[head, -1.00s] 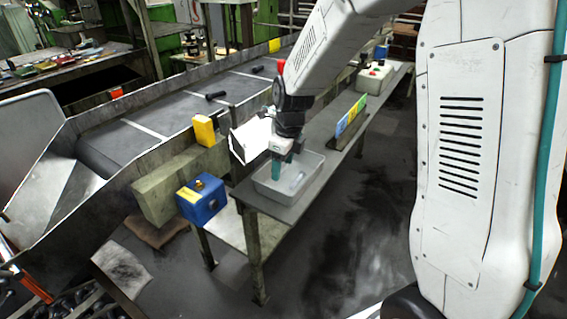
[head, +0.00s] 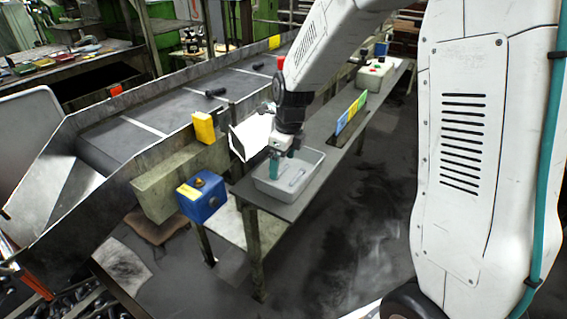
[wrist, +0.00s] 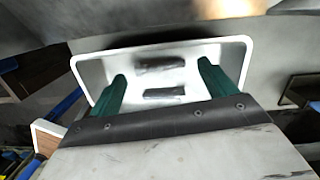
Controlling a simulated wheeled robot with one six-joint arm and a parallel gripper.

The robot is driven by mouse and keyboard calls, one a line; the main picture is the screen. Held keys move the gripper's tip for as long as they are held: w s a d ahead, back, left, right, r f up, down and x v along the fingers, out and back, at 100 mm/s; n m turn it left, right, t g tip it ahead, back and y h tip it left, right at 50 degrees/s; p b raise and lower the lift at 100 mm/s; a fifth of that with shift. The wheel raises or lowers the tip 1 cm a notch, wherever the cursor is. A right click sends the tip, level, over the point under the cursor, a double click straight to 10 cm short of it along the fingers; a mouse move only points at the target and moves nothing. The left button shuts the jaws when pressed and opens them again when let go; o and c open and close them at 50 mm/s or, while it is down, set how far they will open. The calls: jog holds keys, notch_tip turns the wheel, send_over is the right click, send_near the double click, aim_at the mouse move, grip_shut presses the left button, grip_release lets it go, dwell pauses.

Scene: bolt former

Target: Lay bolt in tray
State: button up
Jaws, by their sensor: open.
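A pale grey tray (head: 317,166) stands on the near part of the narrow bench; its white rim (wrist: 250,45) also shows in the wrist view. My gripper (head: 284,158) is over the tray with its teal fingers pointing down. In the wrist view my gripper (wrist: 162,85) has its fingers wide apart with nothing between their tips. Two grey elongated shapes lie on the tray floor, a farther one (wrist: 160,64) and a nearer one (wrist: 163,94); they look like bolts, but blur hides the detail. The head view shows one bolt-like piece (head: 298,178) in the tray.
Dark bolts (head: 216,93) lie on the conveyor (head: 175,108) behind the bench. A blue box (head: 202,197) and a yellow box (head: 203,127) are along the conveyor's near side. A coloured sign (head: 351,113) and a control box (head: 375,76) stand farther along the bench.

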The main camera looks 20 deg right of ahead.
aim_at(288, 175)
notch_tip(288, 175, up, 11)
jog(key=s+d, duration=0.1)
jog(key=s+d+r+n, duration=0.1)
jog(key=s+r+n, duration=0.1)
jog(key=s+n, duration=1.1)
jog(key=s+d+r+n+h, duration=0.1)
jog(key=s+r+n, duration=0.2)
jog(key=s+n, duration=1.1)
jog(key=shift+s+d+r+n, duration=0.2)
jog(key=shift+s+n, duration=0.1)
jog(key=shift+s, duration=0.8)
